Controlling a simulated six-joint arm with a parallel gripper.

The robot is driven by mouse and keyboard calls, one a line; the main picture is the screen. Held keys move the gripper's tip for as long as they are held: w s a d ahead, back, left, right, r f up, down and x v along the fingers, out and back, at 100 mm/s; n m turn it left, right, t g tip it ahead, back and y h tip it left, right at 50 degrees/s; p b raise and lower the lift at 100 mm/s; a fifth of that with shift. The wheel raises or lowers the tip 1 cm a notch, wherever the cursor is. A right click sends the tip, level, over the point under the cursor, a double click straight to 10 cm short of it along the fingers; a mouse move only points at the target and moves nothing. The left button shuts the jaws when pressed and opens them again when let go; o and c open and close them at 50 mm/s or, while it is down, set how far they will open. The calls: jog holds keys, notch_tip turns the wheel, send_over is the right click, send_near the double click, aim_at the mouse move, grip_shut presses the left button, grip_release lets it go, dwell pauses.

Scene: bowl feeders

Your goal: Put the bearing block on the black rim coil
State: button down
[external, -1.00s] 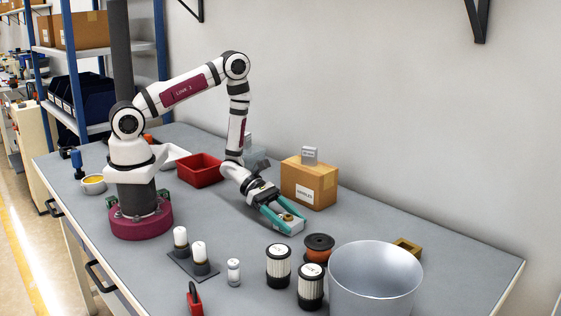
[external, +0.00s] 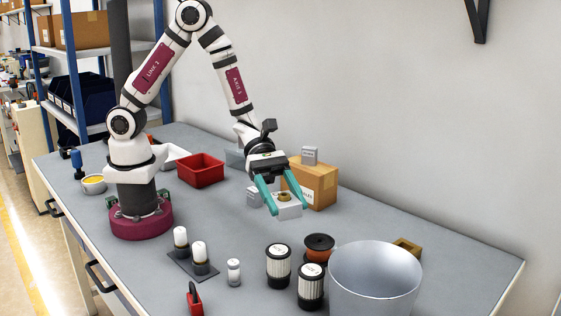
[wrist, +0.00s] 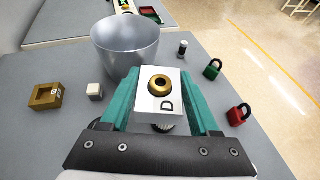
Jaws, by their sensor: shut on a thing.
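The bearing block is a pale silver block with a brass ring in its top. My gripper (external: 287,204), with teal fingers, is shut on the bearing block (external: 288,211) and holds it above the table. In the wrist view the bearing block (wrist: 158,95) sits between the two fingers, ring facing the camera, with a dark letter on its face. The black rim coil (external: 318,246), a spool with a copper-coloured winding, stands on the table in front and to the right of the block, apart from it. I cannot make out the coil in the wrist view.
A big metal bucket (external: 375,280) stands right of the coil, and two ribbed filters (external: 278,266) stand in front of it. A cardboard box (external: 315,182) with a grey part on top is behind my gripper. A brown square frame (external: 407,246) lies behind the bucket.

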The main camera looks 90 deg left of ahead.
jog(key=shift+s+d+r, duration=0.15)
jog(key=shift+d, duration=0.3)
jog(key=shift+s+d+r, duration=0.1)
jog(key=shift+d+r, duration=0.05)
jog(key=shift+d, duration=0.3)
send_over(318, 237)
jog(key=shift+g, duration=0.3)
notch_tip(318, 237, down, 7)
jog(key=shift+d+r, duration=0.1)
jog(key=shift+d, duration=0.05)
notch_tip(318, 237, down, 3)
jog(key=shift+f, duration=0.15)
jog(key=shift+f+m, duration=0.3)
jog(key=shift+f, duration=0.1)
jog(key=shift+f, duration=0.15)
jog(key=shift+c, duration=0.6)
grip_release()
